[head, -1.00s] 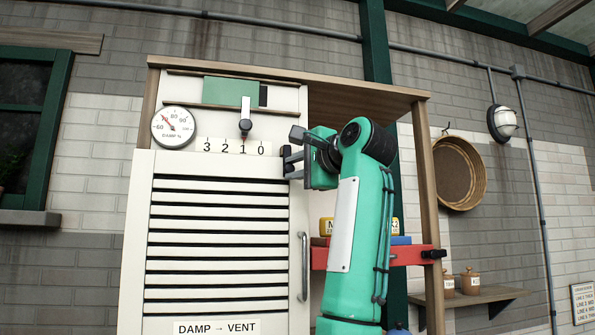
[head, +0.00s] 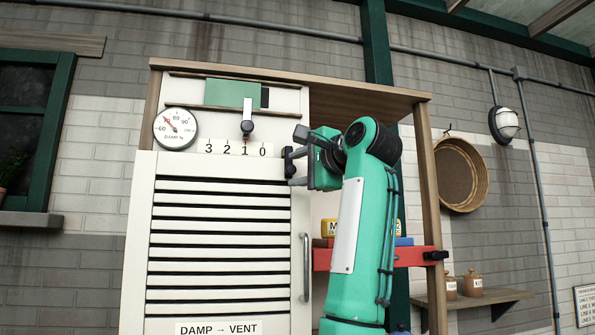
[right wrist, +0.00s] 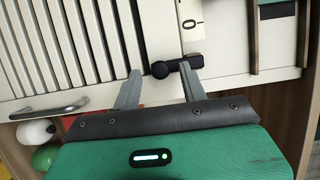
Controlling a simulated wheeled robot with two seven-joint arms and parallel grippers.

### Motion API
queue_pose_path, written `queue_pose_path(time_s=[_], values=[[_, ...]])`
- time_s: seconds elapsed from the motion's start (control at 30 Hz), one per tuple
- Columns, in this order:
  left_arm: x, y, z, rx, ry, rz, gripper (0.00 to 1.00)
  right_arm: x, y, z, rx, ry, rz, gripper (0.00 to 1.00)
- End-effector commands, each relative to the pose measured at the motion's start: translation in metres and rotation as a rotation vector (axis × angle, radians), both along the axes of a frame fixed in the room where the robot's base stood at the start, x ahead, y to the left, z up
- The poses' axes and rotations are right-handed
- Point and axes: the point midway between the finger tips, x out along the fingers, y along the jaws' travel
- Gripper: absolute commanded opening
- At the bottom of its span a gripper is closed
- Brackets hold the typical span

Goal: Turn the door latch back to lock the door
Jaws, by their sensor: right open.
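The black door latch (head: 288,160) sits at the upper right edge of the cream slatted door (head: 140,240). It stands roughly upright in the head view. In the right wrist view it shows as a round dark knob (right wrist: 160,69) with a short dark bar running right. My right gripper (head: 298,158) is open, with one finger above the latch and one below it. In the right wrist view the gripper's fingertips (right wrist: 160,71) lie on either side of the knob, and the right one overlaps the bar. I cannot tell whether they touch. My left gripper is out of view.
The door handle (head: 306,268) is below the latch. A slider knob (head: 247,127) above a number scale (head: 235,148) and a round damp gauge (head: 175,128) are at the upper left. A red bar (head: 420,258) crosses the open shelf behind my right arm.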

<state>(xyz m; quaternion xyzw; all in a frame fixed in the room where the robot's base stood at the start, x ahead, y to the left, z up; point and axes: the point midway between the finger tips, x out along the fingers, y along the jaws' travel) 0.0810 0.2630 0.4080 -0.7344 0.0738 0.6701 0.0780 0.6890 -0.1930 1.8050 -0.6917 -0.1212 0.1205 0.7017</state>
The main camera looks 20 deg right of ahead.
Motion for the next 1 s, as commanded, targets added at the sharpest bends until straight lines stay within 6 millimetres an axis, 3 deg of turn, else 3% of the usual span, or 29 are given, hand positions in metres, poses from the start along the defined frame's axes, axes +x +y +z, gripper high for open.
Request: queue_pose_path(time_s=[0.3, 0.53, 0.73, 1.0], values=[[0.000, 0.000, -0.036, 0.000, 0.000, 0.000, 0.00, -0.063, -0.023, -0.005, 0.001, -0.006, -0.002, 0.43], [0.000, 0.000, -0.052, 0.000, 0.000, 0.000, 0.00, -0.105, -0.038, -0.004, 0.002, -0.002, -0.002, 0.43], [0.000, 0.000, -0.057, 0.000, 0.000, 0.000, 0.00, -0.122, -0.044, -0.002, 0.001, 0.000, 0.000, 0.43], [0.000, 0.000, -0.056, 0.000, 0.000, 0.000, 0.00, -0.124, -0.045, -0.001, 0.001, 0.000, 0.000, 0.43]])
